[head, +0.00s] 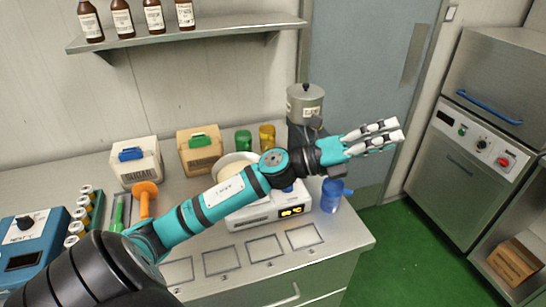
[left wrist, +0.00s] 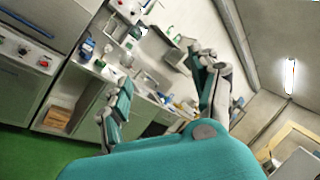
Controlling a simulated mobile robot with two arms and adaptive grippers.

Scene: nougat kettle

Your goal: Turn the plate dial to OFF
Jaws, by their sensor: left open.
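The hot plate (head: 246,219) is a white box on the bench with a lit orange display (head: 291,211). A pale pan (head: 226,161) stands on it, partly hidden by my left arm. A bit of blue shows above the display beside my arm and may be the dial; its setting cannot be read. My left gripper (head: 388,136) is open and empty, up and to the right of the plate, beyond the bench's right end in the picture. Its spread fingers also show in the left wrist view (left wrist: 162,92). My right gripper is not in view.
A blue jug (head: 332,195) stands right of the plate, and a grey canister machine (head: 304,104) behind it. Labelled bins (head: 137,163), an orange-handled tool (head: 145,198) and a blue device (head: 30,243) are at left. The marked front strip of the bench is clear.

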